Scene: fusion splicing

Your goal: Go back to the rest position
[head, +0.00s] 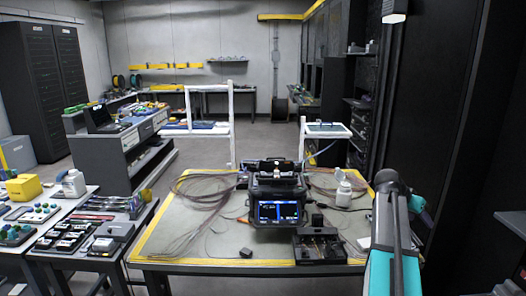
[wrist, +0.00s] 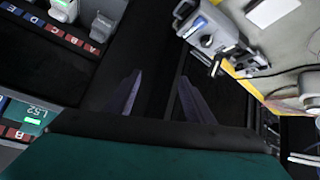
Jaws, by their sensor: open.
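My gripper shows in the wrist view (wrist: 158,95), with its two dark fingers apart and nothing visible between them. Dark space lies behind the fingers. In the head view my grey and teal arm rises at the right side, by the right edge of the work table (head: 200,243). I cannot clearly make out the gripper's fingers there. The fusion splicer (head: 278,185), with a lit blue screen, stands on the table to the left of my arm, apart from it.
A black tool tray (head: 320,247) and a white bottle (head: 344,192) are on the table. Coiled fibres lie at its back left. A side table with small devices (head: 68,236) stands at the left. Dark cabinets line the right. In the wrist view, lettered equipment (wrist: 72,36) is at left.

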